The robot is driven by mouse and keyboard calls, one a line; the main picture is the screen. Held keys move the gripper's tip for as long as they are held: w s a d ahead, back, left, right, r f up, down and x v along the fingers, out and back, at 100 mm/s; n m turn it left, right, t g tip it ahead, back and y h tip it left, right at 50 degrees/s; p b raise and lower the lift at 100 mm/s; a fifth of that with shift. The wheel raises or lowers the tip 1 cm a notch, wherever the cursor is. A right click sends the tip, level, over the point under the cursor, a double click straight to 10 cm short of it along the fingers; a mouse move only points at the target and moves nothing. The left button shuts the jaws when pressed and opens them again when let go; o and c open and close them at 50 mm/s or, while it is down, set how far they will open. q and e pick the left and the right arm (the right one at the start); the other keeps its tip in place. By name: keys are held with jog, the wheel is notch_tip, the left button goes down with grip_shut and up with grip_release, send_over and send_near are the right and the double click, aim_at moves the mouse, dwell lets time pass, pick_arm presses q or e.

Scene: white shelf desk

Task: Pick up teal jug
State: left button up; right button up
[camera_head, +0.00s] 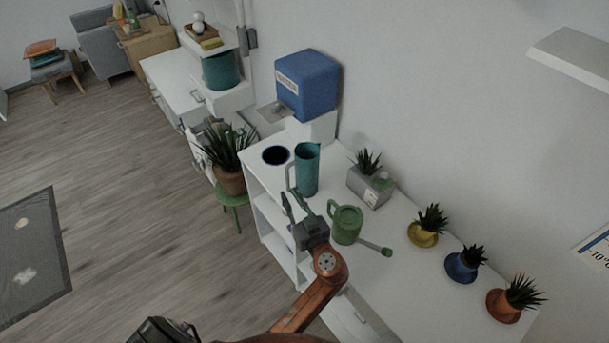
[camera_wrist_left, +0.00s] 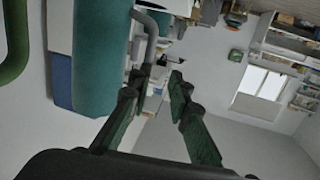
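The teal jug (camera_head: 307,172) stands upright near the left end of the white desk, with its handle on the left side. My left gripper (camera_head: 293,197) is open just in front of the jug, with its fingertips near the lower end of the handle. In the left wrist view the jug (camera_wrist_left: 95,60) fills the upper left and its curved handle (camera_wrist_left: 150,35) comes down close to the fingertips of the open gripper (camera_wrist_left: 160,77). I see nothing held. I cannot tell whether a finger touches the handle. My right gripper cannot be made out.
A green watering can (camera_head: 346,224) stands right of the gripper, its spout pointing right. A grey planter (camera_head: 371,188) is behind it. A dark blue round opening or dish (camera_head: 275,155) is left of the jug. A potted plant (camera_head: 229,180) stands on a green stool beside the desk.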

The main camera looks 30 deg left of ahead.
aim_at(288, 177)
pick_arm(q)
jog(key=shift+t+y, duration=0.3)
jog(key=shift+y, duration=0.1)
jog(key=w+a, duration=0.1)
jog(key=w, duration=0.1)
jog(key=w+a+r, duration=0.1)
jog(key=a, duration=0.1)
jog(key=w+a+r, duration=0.1)
jog(key=w, duration=0.1)
jog(key=shift+w+a+r, duration=0.15)
jog(key=shift+w+a, duration=0.15)
jog(key=shift+a, duration=0.05)
jog(key=shift+c, duration=0.2)
grip_shut()
